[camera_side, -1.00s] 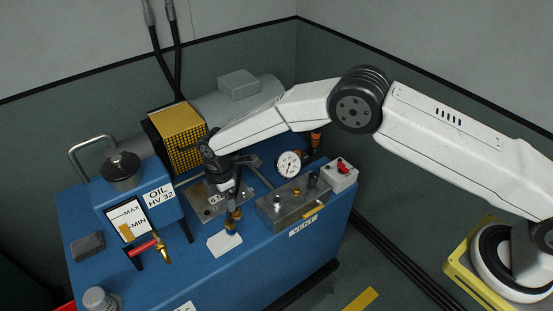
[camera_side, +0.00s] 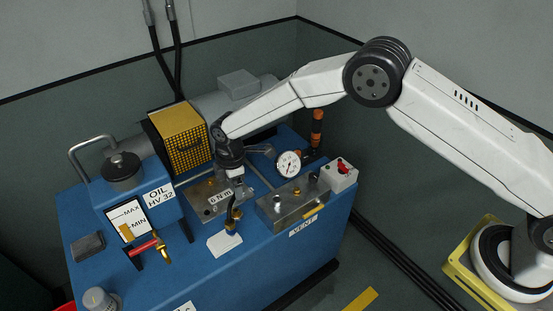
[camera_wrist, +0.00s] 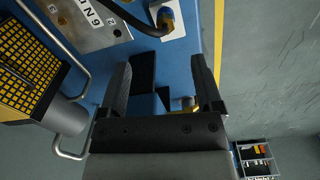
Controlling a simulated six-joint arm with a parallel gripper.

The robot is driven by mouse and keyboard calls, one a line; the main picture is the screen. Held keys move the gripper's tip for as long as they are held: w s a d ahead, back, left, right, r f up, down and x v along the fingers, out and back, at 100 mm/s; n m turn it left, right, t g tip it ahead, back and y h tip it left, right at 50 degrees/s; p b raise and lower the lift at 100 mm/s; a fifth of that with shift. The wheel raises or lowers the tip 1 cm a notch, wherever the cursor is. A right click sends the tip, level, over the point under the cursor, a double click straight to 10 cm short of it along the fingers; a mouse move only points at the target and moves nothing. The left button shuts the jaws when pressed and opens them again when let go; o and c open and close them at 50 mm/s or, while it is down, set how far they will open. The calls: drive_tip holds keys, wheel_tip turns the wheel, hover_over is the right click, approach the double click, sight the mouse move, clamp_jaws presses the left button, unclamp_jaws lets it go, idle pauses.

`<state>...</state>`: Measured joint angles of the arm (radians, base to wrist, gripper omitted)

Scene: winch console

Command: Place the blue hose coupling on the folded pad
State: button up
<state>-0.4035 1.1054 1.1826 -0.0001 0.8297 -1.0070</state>
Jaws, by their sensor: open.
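The hose coupling (camera_side: 231,224) stands on the pale folded pad (camera_side: 217,246) at the console's front edge. It looks brass with a dark upper part in the side view; its blue is hard to make out. The wrist view shows the coupling (camera_wrist: 166,18) on the white pad (camera_wrist: 178,27), beyond my fingertips.
A steel valve block (camera_side: 285,205) and a gauge (camera_side: 288,164) stand to the right. A yellow mesh guard (camera_side: 185,137) is behind, and the oil tank (camera_side: 140,195) with a red-handled brass tap (camera_side: 150,247) is left.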

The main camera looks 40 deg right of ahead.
drive_tip(key=s+d+r+m+t, duration=0.1)
drive_tip(key=s+d+r+m, duration=0.55)
drive_tip(key=d, duration=0.25)
drive_tip(key=s+d+r+m+t, duration=0.1)
drive_tip(key=s+d+r+m, duration=0.4)
drive_tip(key=s+d+r, duration=0.3)
drive_tip(key=s+d+m, duration=0.4)
drive_tip(key=s+d, duration=0.1)
drive_tip(key=s, duration=0.5)
drive_tip(key=shift+s+d+f+m, duration=0.25)
drive_tip(key=shift+d+f+m, duration=0.1)
drive_tip(key=shift+f, duration=0.05)
